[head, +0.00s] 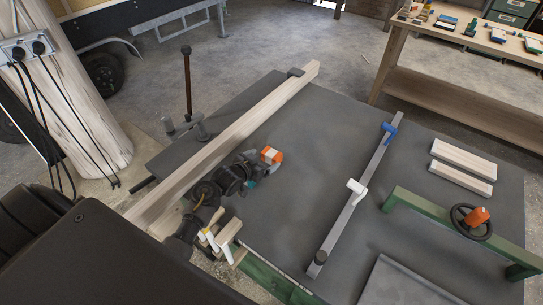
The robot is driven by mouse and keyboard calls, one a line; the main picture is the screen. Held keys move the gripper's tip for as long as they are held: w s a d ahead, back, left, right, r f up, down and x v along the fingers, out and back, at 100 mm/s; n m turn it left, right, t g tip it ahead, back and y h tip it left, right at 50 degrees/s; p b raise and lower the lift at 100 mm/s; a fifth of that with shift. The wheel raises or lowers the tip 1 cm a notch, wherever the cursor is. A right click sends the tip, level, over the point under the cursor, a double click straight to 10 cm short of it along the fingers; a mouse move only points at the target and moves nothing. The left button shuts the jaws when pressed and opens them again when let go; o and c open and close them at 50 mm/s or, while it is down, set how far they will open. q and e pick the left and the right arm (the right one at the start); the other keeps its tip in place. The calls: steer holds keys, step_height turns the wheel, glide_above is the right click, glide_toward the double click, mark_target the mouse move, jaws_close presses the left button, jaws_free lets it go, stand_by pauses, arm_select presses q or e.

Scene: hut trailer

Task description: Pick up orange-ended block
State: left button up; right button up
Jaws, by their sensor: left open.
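The orange-ended block (271,155), a small piece with orange and pale faces, shows near the middle of the dark grey tabletop (310,150), just right of a long pale beam. My left gripper (256,168) is dark and comes in from the lower left. It is open, with its tip right by the block's lower left side. I cannot tell whether the fingers touch the block or stand around it. My wrist hides part of the table and beam. My right gripper is not in view.
The long beam (240,125) runs diagonally left of my gripper. White-and-wood handled items (221,237) stand near my wrist. A grey bar clamp (345,208) lies right of the block. Two pale boards (465,158) and a green frame with a handwheel (471,221) are further right. Bare tabletop lies between block and clamp.

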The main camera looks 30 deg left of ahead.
mark_target(272, 157)
arm_select(q)
steer(key=shift+x, duration=1.35)
steer(key=shift+c, duration=0.3)
steer(key=c, duration=1)
